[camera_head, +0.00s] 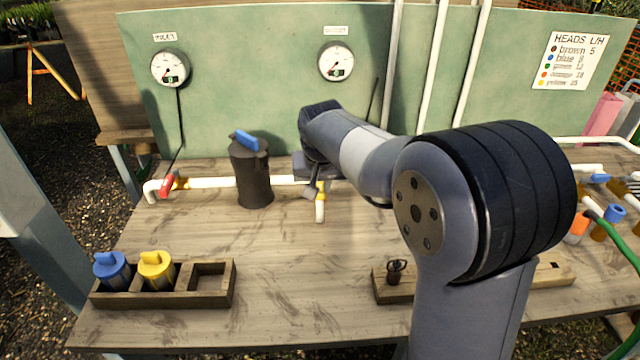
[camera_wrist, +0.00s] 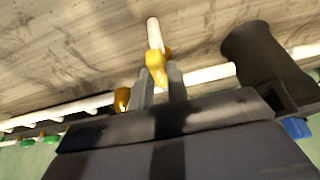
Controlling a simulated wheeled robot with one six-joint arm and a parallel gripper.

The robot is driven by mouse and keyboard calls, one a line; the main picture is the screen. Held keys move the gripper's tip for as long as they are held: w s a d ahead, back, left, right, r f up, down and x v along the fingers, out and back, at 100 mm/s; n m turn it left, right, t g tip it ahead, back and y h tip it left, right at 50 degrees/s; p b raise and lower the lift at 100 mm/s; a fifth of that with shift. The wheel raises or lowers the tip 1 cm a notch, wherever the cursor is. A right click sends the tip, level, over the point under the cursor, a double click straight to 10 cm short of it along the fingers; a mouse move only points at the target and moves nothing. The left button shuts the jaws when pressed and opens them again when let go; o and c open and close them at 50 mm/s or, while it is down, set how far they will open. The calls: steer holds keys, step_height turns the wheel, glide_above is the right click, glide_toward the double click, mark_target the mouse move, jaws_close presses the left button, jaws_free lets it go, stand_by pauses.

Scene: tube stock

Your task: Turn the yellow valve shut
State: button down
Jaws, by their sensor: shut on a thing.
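The yellow valve (camera_wrist: 157,68) sits on a white pipe stub in the wrist view, and my gripper (camera_wrist: 160,82) is shut on it with one finger on each side. In the head view the yellow valve (camera_head: 321,188) shows as a small piece on the stub, just right of the dark canister. My gripper (camera_head: 314,190) is there at the end of my arm, partly hidden by the wrist. The valve handle's exact angle is hard to tell.
A dark canister with a blue handle (camera_head: 253,180) stands close left of my gripper. A red valve (camera_head: 167,185) is on the pipe further left. A wooden tray (camera_head: 211,297) holds blue and yellow caps. Two gauges, one left (camera_head: 170,67) and one right (camera_head: 336,62), hang on the green panel.

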steer(key=shift+a, duration=0.1)
stand_by(0.3)
steer(key=shift+w+a+m+g+h+p, duration=0.4)
steer(key=shift+a+m+h+p, duration=0.3)
steer(key=shift+m, duration=1.25)
steer(key=shift+w+a+m+g+h+p, duration=0.25)
steer(key=shift+w+a+m+h+p, duration=0.35)
steer(key=shift+m, duration=1.4)
steer(key=shift+w+a+m+g+h+p, duration=0.35)
steer(key=shift+a+m+h+p, duration=0.45)
steer(key=shift+m, duration=1.15)
steer(key=shift+a, duration=0.1)
steer(key=c, duration=1.4)
jaws_free()
steer(key=shift+o, duration=0.2)
steer(key=v, duration=1.1)
